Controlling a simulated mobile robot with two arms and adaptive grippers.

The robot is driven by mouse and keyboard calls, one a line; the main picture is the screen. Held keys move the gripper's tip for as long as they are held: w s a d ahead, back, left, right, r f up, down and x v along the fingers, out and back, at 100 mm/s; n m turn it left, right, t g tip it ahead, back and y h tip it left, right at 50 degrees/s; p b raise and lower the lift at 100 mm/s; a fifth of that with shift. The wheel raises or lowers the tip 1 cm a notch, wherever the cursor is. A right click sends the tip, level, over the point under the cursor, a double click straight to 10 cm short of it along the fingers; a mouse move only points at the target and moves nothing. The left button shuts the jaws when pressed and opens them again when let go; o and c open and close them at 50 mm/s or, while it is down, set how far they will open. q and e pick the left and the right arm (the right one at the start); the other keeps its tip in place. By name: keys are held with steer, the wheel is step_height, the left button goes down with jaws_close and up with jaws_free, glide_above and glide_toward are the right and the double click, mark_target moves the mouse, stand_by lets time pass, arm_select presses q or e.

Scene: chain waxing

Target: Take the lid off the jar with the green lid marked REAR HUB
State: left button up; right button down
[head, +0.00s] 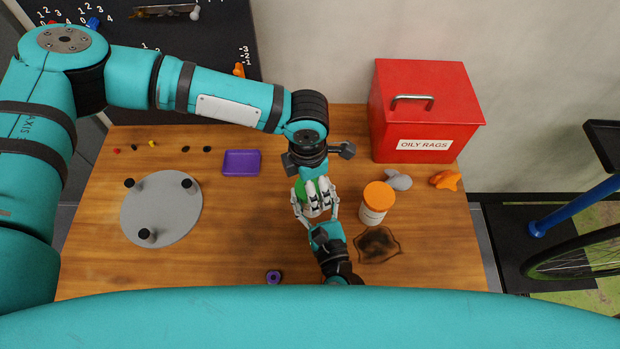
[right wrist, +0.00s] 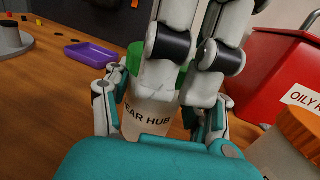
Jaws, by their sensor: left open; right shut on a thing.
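The jar marked REAR HUB (right wrist: 148,118) stands upright on the wooden table, a pale body with part of its label showing in the right wrist view. Its green lid (head: 301,189) sits on top and also shows in the right wrist view (right wrist: 134,58), partly hidden by my left fingers. My right gripper (head: 316,208) is shut on the jar, with a finger on each side of its body. My left gripper (head: 318,192) is open, over and beside the lid from above; contact with the lid is hard to tell.
An orange-lidded jar (head: 374,203) stands just right. Behind it are a red OILY RAGS box (head: 425,115), a grey lump (head: 398,180) and an orange object (head: 446,180). A dark rag (head: 377,245) lies front right. A purple tray (head: 241,163) and grey disc (head: 161,210) lie left.

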arm_select(q)
steer(key=shift+c, duration=0.2)
steer(key=c, duration=1.1)
steer(key=o, duration=1.2)
steer(key=shift+a+r, duration=0.1)
steer(key=shift+r, duration=2.15)
arm_select(e)
steer(key=shift+c, duration=1.8)
jaws_free()
